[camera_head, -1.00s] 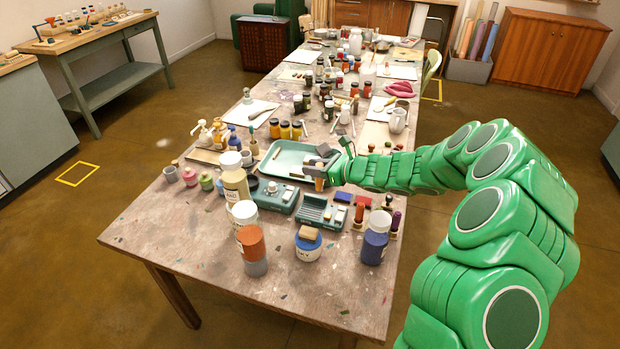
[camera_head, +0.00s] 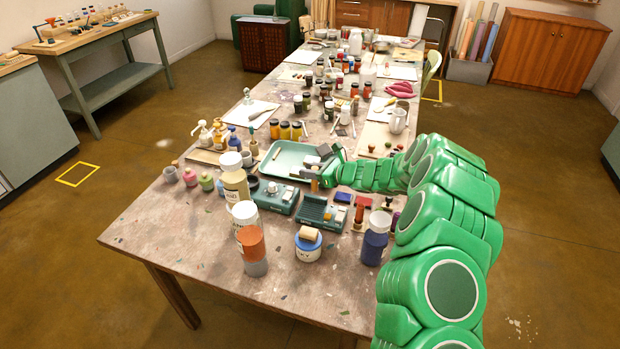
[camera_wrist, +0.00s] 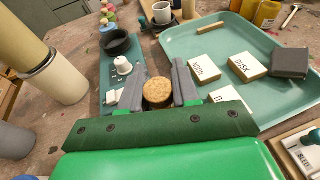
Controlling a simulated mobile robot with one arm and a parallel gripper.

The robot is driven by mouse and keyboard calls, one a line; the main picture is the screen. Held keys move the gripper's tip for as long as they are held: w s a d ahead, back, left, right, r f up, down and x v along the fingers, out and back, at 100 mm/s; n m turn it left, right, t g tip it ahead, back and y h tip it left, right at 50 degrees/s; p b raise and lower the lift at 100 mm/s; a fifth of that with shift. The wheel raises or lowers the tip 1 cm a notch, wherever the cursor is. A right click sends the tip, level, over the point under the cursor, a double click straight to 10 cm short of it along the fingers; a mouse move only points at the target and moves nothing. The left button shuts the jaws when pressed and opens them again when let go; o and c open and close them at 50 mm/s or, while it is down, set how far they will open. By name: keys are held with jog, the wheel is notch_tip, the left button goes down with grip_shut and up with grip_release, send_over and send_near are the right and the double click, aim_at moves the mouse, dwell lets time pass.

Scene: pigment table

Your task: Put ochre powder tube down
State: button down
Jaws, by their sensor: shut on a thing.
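The ochre powder tube shows in the wrist view as a round cork top (camera_wrist: 158,92) between my fingers; the body below it is hidden. My gripper (camera_wrist: 161,90) is shut on it. In the head view my gripper (camera_head: 321,172) is at the near right corner of the green tray (camera_head: 268,172), above the table, with only a small ochre part of the tube (camera_head: 315,185) showing. I cannot tell whether the tube touches anything below.
Blocks labelled NOON (camera_wrist: 203,68) and DUSK (camera_wrist: 248,67) lie in the tray. A teal device (camera_head: 276,197) and a second one (camera_head: 322,213) stand close by. Bottles, including a white-and-orange one (camera_head: 250,243), crowd the near side. The table's near left corner (camera_head: 150,235) is clear.

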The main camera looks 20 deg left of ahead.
jog(key=shift+w+a+f, duration=0.1)
jog(key=shift+w+f, duration=0.1)
jog(key=shift+f, duration=1.5)
jog(key=shift+f, duration=0.1)
jog(key=c, duration=0.8)
grip_release()
jog(key=shift+d+r, duration=0.2)
jog(key=shift+d, duration=0.15)
jog(key=v, duration=1.1)
jog(key=shift+s+d, duration=0.15)
